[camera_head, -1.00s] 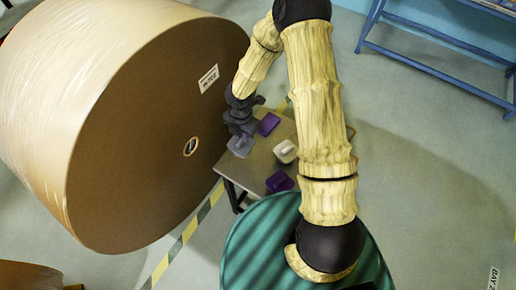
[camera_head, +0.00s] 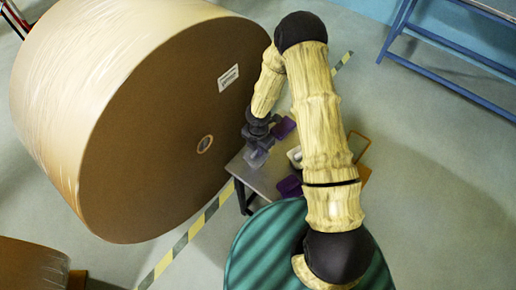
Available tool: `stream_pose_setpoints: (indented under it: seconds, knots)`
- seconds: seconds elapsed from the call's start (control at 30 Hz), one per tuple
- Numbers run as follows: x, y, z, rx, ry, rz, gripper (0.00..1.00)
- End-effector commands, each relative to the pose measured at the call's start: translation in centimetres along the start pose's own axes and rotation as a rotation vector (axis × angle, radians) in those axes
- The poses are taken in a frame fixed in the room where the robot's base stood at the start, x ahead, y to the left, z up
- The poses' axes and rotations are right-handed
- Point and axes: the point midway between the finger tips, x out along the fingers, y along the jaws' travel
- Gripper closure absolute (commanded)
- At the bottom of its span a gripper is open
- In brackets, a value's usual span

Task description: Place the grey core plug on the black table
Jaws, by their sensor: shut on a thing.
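My gripper (camera_head: 257,146) is shut on the grey core plug (camera_head: 256,158), small and partly hidden by the fingers. The plug is at the left part of a small table (camera_head: 263,180) with a greyish top and dark legs, close to the big roll's flat end. I cannot tell whether the plug touches the tabletop.
A purple piece (camera_head: 285,127) is at the table's far side and another (camera_head: 289,186) at its near side. A whitish piece (camera_head: 294,155) is partly behind my arm. A blue rack (camera_head: 450,75) is at upper right.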

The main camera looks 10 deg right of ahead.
Motion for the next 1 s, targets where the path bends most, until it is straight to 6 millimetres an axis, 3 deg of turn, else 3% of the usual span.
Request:
stream_pose_setpoints:
  seconds: [0.1,0.13,0.23,0.67,1.0]
  knots:
    - [0.1,0.0,-0.2,-0.002,0.002,-0.001,1.0]
    - [0.1,0.0,-0.2,-0.002,0.003,-0.002,0.84]
    - [0.1,0.0,-0.2,-0.003,0.003,-0.002,0.64]
    - [-0.8,0.0,0.0,0.001,0.001,0.0,0.64]
    - [-6.7,0.0,0.0,0.001,0.001,0.001,0.64]
